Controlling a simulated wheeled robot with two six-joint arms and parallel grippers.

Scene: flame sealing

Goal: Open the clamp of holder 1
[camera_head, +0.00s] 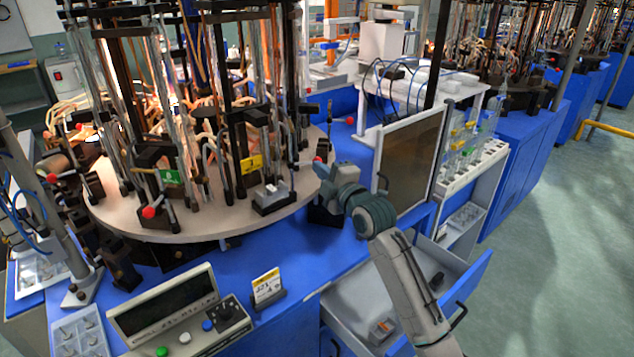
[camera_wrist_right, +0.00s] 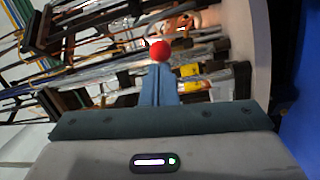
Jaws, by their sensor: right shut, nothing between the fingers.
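The round turntable (camera_head: 230,220) carries several dark holders with clamps and glass tubes. A yellow-tagged holder (camera_head: 251,163) stands near its front right, and a green tag (camera_head: 172,177) marks another holder to its left; I cannot read the tag numbers surely. A red ball knob (camera_head: 317,160) shows at the turntable's right side, by my right gripper (camera_head: 322,169). In the right wrist view the red knob (camera_wrist_right: 160,50) is just beyond the tips of my shut blue fingers (camera_wrist_right: 158,70); I cannot tell whether they touch. The fingers hold nothing. My left gripper is out of view.
A control box (camera_head: 170,312) and a small sign (camera_head: 267,287) stand on the blue bench in front of the turntable. A framed dark panel (camera_head: 410,160) stands to the right of my right gripper. An open drawer (camera_head: 465,285) is below my right arm.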

